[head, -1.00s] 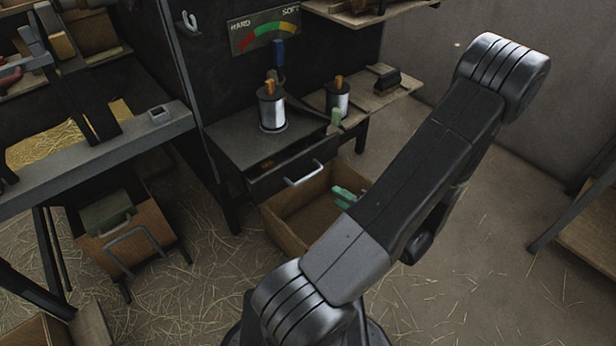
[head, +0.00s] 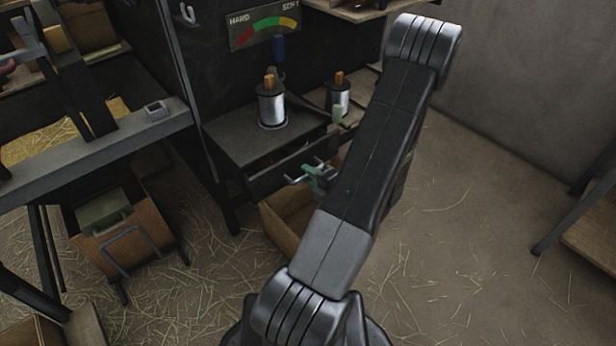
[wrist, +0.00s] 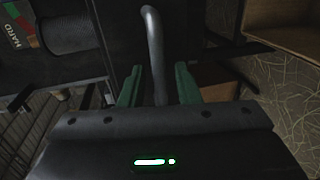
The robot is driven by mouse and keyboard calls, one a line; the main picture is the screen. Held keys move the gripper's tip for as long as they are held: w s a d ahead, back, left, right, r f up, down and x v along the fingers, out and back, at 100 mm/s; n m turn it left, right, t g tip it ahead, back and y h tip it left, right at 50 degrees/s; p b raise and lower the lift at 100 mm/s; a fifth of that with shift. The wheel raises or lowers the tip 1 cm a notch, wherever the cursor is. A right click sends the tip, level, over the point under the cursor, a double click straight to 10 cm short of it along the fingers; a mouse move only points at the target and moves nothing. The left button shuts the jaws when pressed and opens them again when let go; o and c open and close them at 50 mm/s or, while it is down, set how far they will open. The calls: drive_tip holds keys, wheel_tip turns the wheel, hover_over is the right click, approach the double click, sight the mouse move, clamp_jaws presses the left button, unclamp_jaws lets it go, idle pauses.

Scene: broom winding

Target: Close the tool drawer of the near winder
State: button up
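The wooden drawer (head: 279,229) under the winder with the HARD–SOFT gauge (head: 264,27) is pulled out. Its dark front carries a pale metal bar handle (head: 292,180), partly hidden behind my gripper (head: 318,174). My arm hides the drawer's right side and much of its inside. In the wrist view, the handle (wrist: 154,45) runs up between the two green fingers of my gripper (wrist: 158,84). The fingers are apart, with a gap visible on both sides of the bar. I cannot tell whether they touch it.
A wooden table (head: 590,230) stands at right. The straw-strewn floor between is open.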

sight(299, 167)
drive_tip(key=shift+w+a+f, duration=0.1)
drive_tip(key=shift+w+a, duration=0.3)
drive_tip(key=shift+w, duration=0.05)
clamp_jaws()
drive_tip(key=shift+r+p+x, duration=0.25)
drive_tip(key=shift+x, duration=0.85)
drive_tip(key=shift+r+p+x, duration=0.2)
drive_tip(key=shift+p+x, duration=0.05)
drive_tip(key=shift+x, duration=0.8)
drive_tip(key=shift+w, duration=0.15)
unclamp_jaws()
drive_tip(key=shift+a, duration=0.15)
drive_tip(key=p+v, duration=0.2)
drive_tip(key=v, duration=1.1)
drive_tip(key=shift+s+d+p, duration=0.25)
drive_tip(key=shift+d+p, duration=0.05)
drive_tip(key=shift+p, duration=0.05)
